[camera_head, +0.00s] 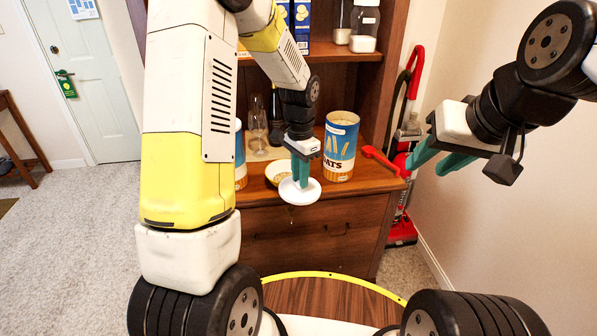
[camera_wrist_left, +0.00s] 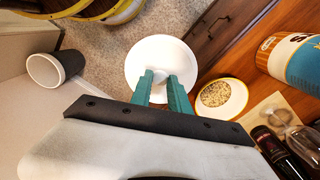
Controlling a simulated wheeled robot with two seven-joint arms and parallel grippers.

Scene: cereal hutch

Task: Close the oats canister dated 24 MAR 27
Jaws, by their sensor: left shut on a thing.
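My left gripper (camera_head: 301,180) is shut on a round white lid (camera_head: 299,191) and holds it in front of the counter's front edge. The lid also shows in the left wrist view (camera_wrist_left: 160,55), with the teal fingers on its middle. A blue and cream oats canister (camera_head: 340,147) stands upright and open-topped on the counter, right of and behind the gripper. Its side shows in the left wrist view (camera_wrist_left: 299,62). A second canister (camera_head: 240,160) is mostly hidden behind my left arm. No date is readable. My right gripper (camera_head: 437,162) is open and empty at the right.
A bowl of oats (camera_head: 277,173) sits behind the lid, left of the open canister. Wine glasses (camera_head: 258,122) and a dark bottle (camera_head: 277,118) stand further back. A shelf (camera_head: 335,52) with jars hangs above.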

